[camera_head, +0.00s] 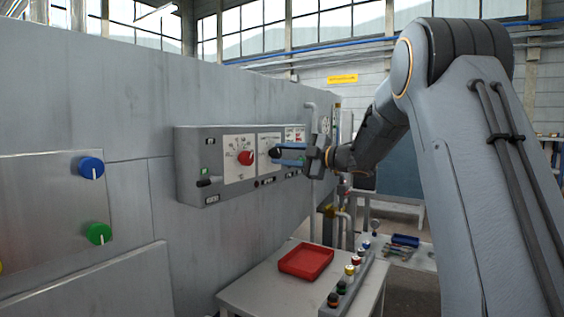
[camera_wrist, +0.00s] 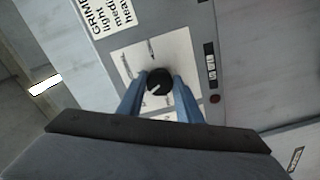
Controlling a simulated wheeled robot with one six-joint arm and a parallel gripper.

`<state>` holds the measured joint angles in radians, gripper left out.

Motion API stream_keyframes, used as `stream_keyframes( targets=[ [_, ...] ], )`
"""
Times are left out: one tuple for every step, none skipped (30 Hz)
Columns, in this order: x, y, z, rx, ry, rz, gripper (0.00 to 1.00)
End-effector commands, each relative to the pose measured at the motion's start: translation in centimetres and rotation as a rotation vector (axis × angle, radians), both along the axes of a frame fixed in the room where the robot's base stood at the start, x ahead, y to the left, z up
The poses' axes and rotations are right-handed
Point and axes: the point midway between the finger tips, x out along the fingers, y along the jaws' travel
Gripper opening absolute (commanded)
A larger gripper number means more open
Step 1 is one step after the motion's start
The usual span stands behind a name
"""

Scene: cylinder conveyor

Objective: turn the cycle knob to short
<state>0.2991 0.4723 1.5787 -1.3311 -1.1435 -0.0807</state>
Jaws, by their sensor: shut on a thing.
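A grey control panel (camera_head: 213,155) is fixed to the wall in the head view. My gripper (camera_head: 283,154) has blue fingers and reaches it from the right. In the wrist view my gripper (camera_wrist: 159,85) is shut on a black knob (camera_wrist: 158,78), one finger on each side. The knob has a white pointer line and sits on a white dial plate (camera_wrist: 181,46). The plate's marks are too small to read, so I cannot tell the setting. The black knob also shows at the fingertips in the head view (camera_head: 273,152). The fingers hide its sides.
A red knob (camera_head: 246,157) is on the panel left of my fingers. A printed card (camera_wrist: 108,14) reading "GRIME" is beside the dial plate. Blue (camera_head: 91,167) and green (camera_head: 99,233) knobs are farther left. A red tray (camera_head: 306,262) lies on a table below.

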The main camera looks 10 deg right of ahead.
Motion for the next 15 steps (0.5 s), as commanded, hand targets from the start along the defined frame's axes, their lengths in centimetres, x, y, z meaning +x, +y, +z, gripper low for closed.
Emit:
stream_keyframes(
  targets=[
    [0.03,0.04,-0.11,-0.012,-0.013,0.001,0.10],
    [0.03,0.04,-0.09,-0.019,-0.020,0.001,0.10],
    [0.02,0.03,-0.06,-0.028,-0.029,0.001,0.10],
    [0.02,0.04,-0.05,-0.033,-0.034,0.001,0.10],
    [0.01,0.04,-0.02,-0.038,-0.038,0.001,0.10],
    [0.01,0.04,0.00,-0.043,-0.043,0.001,0.10],
    [0.00,0.04,0.01,-0.046,-0.047,0.001,0.10],
    [0.00,0.04,0.03,-0.049,-0.050,0.001,0.10],
    [0.00,0.05,0.04,-0.052,-0.053,0.001,0.10],
    [0.00,0.04,0.05,-0.053,-0.054,0.001,0.10],
    [-0.01,0.05,0.05,-0.055,-0.055,0.001,0.10],
    [-0.02,0.05,0.07,-0.056,-0.056,0.001,0.10],
    [-0.01,0.04,0.08,-0.056,-0.057,0.001,0.10],
    [-0.01,0.04,0.08,-0.056,-0.057,0.001,0.10],
    [-0.02,0.05,0.08,-0.056,-0.057,0.001,0.10]
  ],
)
